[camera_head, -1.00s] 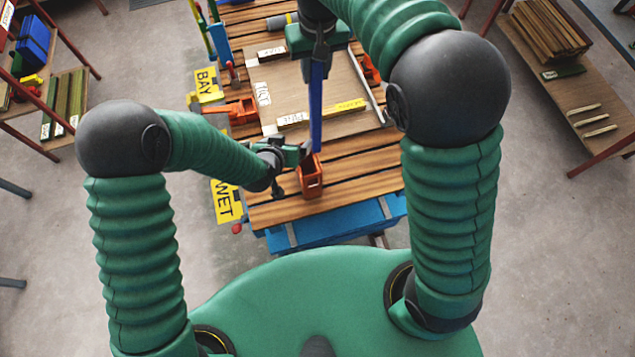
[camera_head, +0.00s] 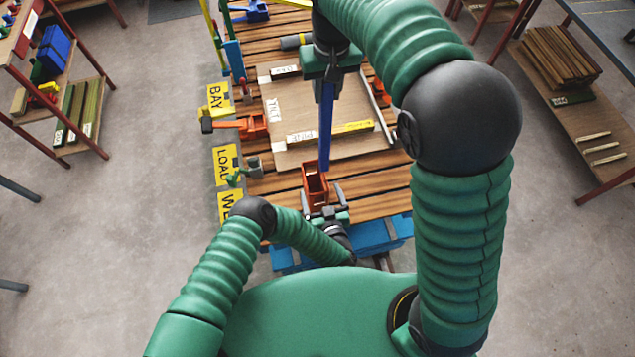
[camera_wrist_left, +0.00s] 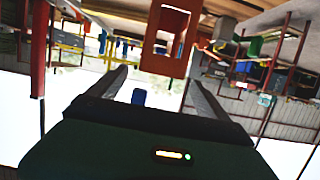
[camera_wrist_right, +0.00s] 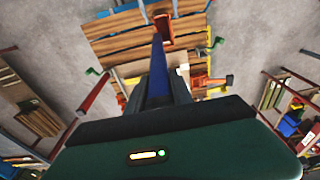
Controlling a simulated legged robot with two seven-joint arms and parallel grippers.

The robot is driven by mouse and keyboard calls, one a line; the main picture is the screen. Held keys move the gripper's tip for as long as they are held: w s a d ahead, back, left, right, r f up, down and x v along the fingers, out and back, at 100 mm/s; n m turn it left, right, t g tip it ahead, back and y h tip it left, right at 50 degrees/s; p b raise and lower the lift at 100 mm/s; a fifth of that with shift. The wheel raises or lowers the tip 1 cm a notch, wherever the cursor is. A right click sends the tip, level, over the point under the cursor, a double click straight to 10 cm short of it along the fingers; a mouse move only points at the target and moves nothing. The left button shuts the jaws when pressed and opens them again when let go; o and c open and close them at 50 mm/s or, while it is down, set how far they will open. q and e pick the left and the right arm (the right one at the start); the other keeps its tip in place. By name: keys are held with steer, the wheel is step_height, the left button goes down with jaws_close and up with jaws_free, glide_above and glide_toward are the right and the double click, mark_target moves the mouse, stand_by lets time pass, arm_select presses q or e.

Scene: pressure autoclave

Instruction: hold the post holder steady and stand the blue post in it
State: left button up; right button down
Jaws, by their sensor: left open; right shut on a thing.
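The post holder (camera_head: 314,186) is an orange-red box on the wooden slats near the table's front edge. It also shows in the left wrist view (camera_wrist_left: 152,60) and the right wrist view (camera_wrist_right: 161,22). My left gripper (camera_head: 323,191) is open on the holder's near side, fingers pointing at it, not closed on it. My right gripper (camera_head: 327,84) is shut on the blue post (camera_head: 325,130), which hangs upright. The post's lower end appears over the holder's right rim; its height above the holder is hard to tell. The post shows in the right wrist view (camera_wrist_right: 157,70).
Behind the holder lies a brown board (camera_head: 318,108) with labelled strips. An orange clamp (camera_head: 252,127) stands at the table's left edge, with a green-handled part (camera_head: 240,175) nearer. Shelves stand left and right, clear of the table.

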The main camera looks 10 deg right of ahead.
arm_select(q)
glide_toward(311, 165)
steer(key=x, duration=0.4)
steer(key=shift+c, duration=0.4)
steer(key=c, duration=1.7)
steer(key=shift+o, duration=0.2)
